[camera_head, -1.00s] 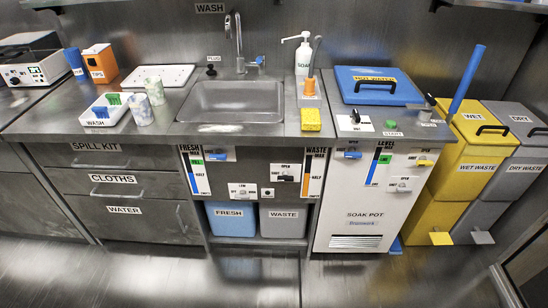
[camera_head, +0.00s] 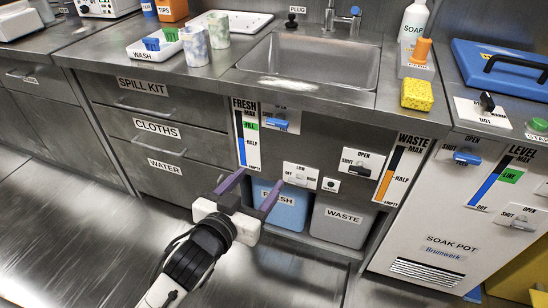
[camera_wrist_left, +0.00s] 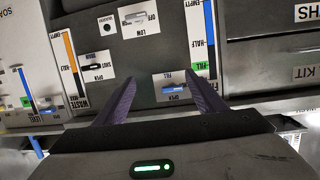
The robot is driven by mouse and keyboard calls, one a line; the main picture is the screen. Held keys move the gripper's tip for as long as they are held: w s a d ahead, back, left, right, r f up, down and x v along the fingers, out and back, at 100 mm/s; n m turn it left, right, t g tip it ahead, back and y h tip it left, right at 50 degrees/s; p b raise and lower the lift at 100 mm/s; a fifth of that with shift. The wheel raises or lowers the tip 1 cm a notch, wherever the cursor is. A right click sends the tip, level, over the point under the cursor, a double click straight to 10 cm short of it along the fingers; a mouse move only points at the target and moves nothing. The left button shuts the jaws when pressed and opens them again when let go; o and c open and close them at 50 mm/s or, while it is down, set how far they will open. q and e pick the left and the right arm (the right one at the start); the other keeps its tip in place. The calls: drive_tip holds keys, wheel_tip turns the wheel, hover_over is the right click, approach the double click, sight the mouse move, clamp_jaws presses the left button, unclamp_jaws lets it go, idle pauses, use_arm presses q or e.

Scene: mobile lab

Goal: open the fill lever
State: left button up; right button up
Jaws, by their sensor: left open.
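The fill lever (camera_head: 277,124) is a small blue handle on a white plate beside the FRESH gauge, below the sink. In the left wrist view, which is upside down, the blue fill lever (camera_wrist_left: 174,89) lies on its labelled plate, ahead of and between my fingers. My left gripper (camera_head: 262,177) has two purple fingers spread apart and empty. It is below the lever and in front of the blue FRESH bin. The left gripper also shows in the wrist view (camera_wrist_left: 161,82), with a gap between it and the panel. My right gripper is not in view.
A low/off switch plate (camera_head: 302,175) and a black waste lever (camera_head: 359,171) share the panel. The FRESH bin (camera_head: 268,212) and WASTE bin (camera_head: 340,222) stand below. The counter edge (camera_head: 300,92) overhangs the panel. The soak pot cabinet (camera_head: 440,225) is at right. Floor in front is clear.

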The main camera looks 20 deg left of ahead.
sight(276, 125)
use_arm(q)
drive_tip(key=w+r+t+b, duration=0.1)
drive_tip(key=w+b, duration=0.1)
drive_tip(key=w, duration=0.2)
drive_tip(key=w+r+t+b, duration=0.1)
drive_tip(key=w+r+b, duration=0.1)
drive_tip(key=w, duration=0.2)
drive_tip(key=w+r+b, duration=0.1)
drive_tip(key=w+b, duration=0.2)
drive_tip(key=w, duration=0.2)
drive_tip(key=shift+w+a+r+n+t+y, duration=0.1)
drive_tip(key=shift+a+r+n+t+y, duration=0.15)
drive_tip(key=shift+a+n+t+y, duration=0.15)
drive_tip(key=shift+w, duration=0.5)
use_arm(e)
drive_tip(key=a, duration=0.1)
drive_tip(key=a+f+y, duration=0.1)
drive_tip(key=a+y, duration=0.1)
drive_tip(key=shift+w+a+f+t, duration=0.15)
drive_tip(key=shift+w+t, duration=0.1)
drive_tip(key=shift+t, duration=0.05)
